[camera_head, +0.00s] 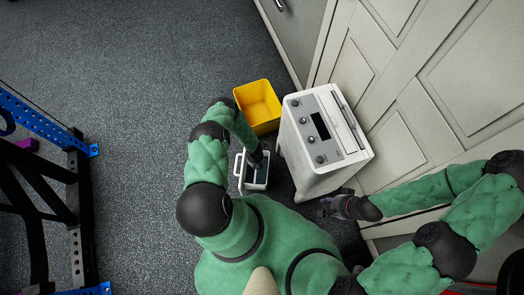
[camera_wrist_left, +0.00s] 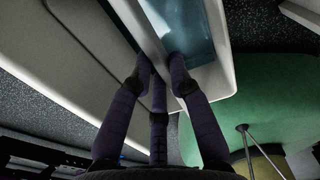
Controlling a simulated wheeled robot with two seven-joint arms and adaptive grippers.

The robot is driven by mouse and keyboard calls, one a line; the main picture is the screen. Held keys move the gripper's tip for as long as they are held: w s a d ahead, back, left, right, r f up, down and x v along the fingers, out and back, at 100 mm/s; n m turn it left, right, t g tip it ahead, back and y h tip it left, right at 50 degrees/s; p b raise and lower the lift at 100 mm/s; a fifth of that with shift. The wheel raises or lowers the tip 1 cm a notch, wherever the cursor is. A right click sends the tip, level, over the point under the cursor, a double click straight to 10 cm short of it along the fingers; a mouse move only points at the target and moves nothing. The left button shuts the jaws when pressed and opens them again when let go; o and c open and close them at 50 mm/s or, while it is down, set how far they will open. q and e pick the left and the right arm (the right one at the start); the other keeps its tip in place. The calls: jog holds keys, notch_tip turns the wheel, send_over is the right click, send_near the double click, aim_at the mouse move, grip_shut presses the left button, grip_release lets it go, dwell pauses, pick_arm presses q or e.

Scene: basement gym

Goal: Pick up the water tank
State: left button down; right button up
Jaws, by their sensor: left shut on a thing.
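The water tank (camera_head: 241,172) is a small white open-topped box with a side handle. It is beside the white machine in the head view, partly hidden by my left arm. In the left wrist view the tank (camera_wrist_left: 215,85) shows a white rim and blue-grey water or interior. My left gripper (camera_wrist_left: 160,72) is shut on the tank's white wall; in the head view it (camera_head: 259,160) is mostly hidden at the tank's top. My right gripper (camera_head: 333,207) is dark and low by the machine's lower right side, its fingers too unclear to read.
The white machine (camera_head: 303,133) with knobs and a dark display stands right of the tank. A yellow bin (camera_head: 258,103) is just behind the tank. Pale panelled cabinets (camera_head: 420,120) close off the right. A black and blue rack (camera_head: 80,200) is at left, with clear speckled floor (camera_head: 140,110) between.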

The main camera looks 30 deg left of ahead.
pick_arm(q)
jog(key=s+a+r+p, duration=0.3)
jog(key=a+r+p, duration=0.3)
jog(key=a+r, duration=0.3)
jog(key=shift+s+r, duration=0.15)
jog(key=shift+r, duration=0.7)
dwell(0.7)
